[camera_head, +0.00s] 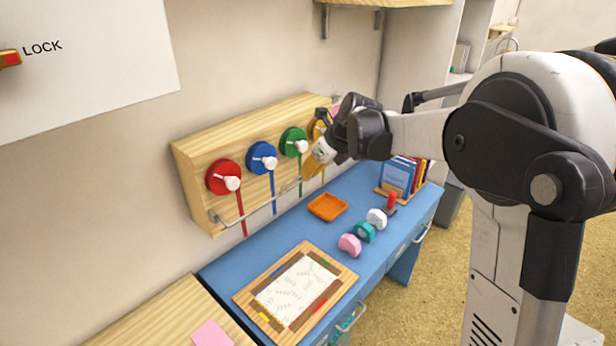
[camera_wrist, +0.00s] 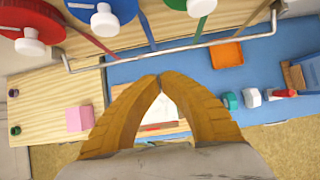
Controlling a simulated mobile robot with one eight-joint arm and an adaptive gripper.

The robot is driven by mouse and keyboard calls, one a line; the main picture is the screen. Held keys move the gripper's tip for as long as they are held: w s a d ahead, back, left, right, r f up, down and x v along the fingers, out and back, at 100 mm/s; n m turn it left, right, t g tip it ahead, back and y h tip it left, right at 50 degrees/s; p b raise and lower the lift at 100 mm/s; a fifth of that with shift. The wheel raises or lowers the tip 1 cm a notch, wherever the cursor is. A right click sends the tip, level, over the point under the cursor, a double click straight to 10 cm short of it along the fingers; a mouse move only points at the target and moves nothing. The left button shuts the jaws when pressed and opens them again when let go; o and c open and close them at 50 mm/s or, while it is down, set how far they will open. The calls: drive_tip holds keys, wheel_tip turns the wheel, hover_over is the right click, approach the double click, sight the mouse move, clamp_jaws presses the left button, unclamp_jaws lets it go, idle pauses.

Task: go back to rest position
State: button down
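My gripper (camera_head: 308,182) is at the right part of the wooden wall panel (camera_head: 188,190), close to the metal rail (camera_head: 262,206) in the head view. In the wrist view, its two yellow fingers (camera_wrist: 160,77) meet at the tips, with nothing seen between them. The red dial (camera_head: 222,178), blue dial (camera_head: 262,157) and green dial (camera_head: 293,141) have white knobs. A yellow dial (camera_head: 317,126) is partly hidden behind my gripper.
Below, the blue desk (camera_head: 225,270) holds an orange tray (camera_head: 328,207), a framed board (camera_head: 243,297), pink (camera_head: 350,244), teal (camera_head: 365,232) and white (camera_head: 377,218) stamps, a red-handled stamp (camera_head: 392,200) and books (camera_head: 398,175). A pink pad (camera_head: 212,334) lies on the wooden table at left.

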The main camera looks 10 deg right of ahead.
drive_tip(key=shift+s, duration=0.1)
drive_tip(key=s+r+n+h+b, duration=0.1)
drive_tip(key=s+r+n+b, duration=0.15)
drive_tip(key=s+n, duration=0.75)
drive_tip(key=s+f+n+h+b, duration=0.1)
drive_tip(key=s+f+n, duration=0.2)
drive_tip(key=s+n, duration=0.3)
drive_tip(key=s+d+f+n+t+h+b, duration=0.1)
drive_tip(key=s+f+n+b, duration=0.1)
drive_tip(key=s+n, duration=0.4)
drive_tip(key=s+f+n+b, duration=0.2)
drive_tip(key=s+f+n, duration=0.2)
drive_tip(key=s+n, duration=0.3)
drive_tip(key=s, duration=0.4)
drive_tip(key=shift+s+d+f+t+h, duration=0.3)
drive_tip(key=shift+d+f+t+h, duration=0.05)
drive_tip(key=shift+t+h, duration=0.05)
